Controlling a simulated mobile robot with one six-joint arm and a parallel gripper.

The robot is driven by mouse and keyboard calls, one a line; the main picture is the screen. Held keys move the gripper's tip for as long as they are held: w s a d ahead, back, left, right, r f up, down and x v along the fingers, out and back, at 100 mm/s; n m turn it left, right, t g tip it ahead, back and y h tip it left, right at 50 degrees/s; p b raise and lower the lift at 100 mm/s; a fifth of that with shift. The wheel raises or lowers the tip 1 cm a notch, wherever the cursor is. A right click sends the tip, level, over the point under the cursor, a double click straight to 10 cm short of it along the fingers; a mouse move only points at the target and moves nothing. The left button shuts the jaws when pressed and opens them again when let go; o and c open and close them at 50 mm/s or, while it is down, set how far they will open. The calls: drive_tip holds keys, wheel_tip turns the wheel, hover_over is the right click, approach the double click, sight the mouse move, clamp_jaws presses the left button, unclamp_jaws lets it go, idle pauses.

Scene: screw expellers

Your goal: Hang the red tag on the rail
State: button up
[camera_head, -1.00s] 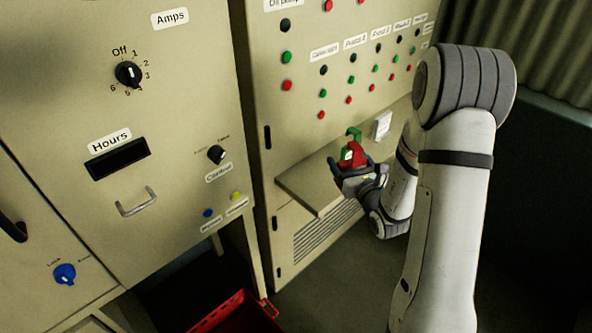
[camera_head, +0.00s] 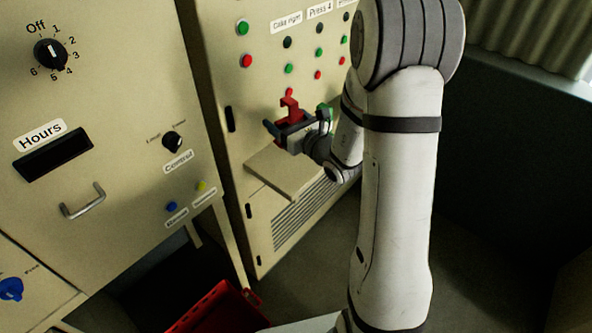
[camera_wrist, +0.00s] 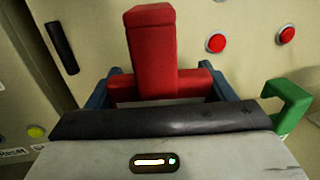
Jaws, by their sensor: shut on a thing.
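The red tag (camera_head: 290,108) is held up in my gripper (camera_head: 294,126), above the small shelf on the right cabinet. In the wrist view the red tag (camera_wrist: 153,50) has an upright block and a crossbar, and the crossbar sits between the blue fingers of my gripper (camera_wrist: 161,89). A green piece (camera_head: 323,113) shows just right of my gripper; in the wrist view the green hooked piece (camera_wrist: 290,103) is beyond the gripper's right side. I cannot make out for certain which part is the rail.
The cabinet shelf (camera_head: 283,173) juts out below my gripper. The right cabinet carries green, red and black buttons. The left cabinet has a metal handle (camera_head: 83,201) and knobs. A red crate (camera_head: 215,308) is on the floor below.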

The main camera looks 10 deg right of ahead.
drive_tip(key=y+b, duration=0.1)
drive_tip(key=n+g+b, duration=0.1)
drive_tip(key=b, duration=0.1)
drive_tip(key=shift+s+r+y, duration=0.15)
drive_tip(key=shift+r+y, duration=0.15)
drive_tip(key=shift+y, duration=0.1)
drive_tip(key=shift+s+r+n+y+b, duration=0.2)
drive_tip(key=shift+r+n+y+b, duration=0.15)
drive_tip(key=shift+b, duration=0.2)
drive_tip(key=shift+g, duration=0.3)
wheel_tip(320, 180, down, 10)
drive_tip(key=shift+r, duration=0.25)
drive_tip(key=shift+s+b, duration=0.1)
drive_tip(key=shift+b, duration=0.2)
drive_tip(key=shift+f, duration=0.15)
drive_tip(key=o, duration=1.1)
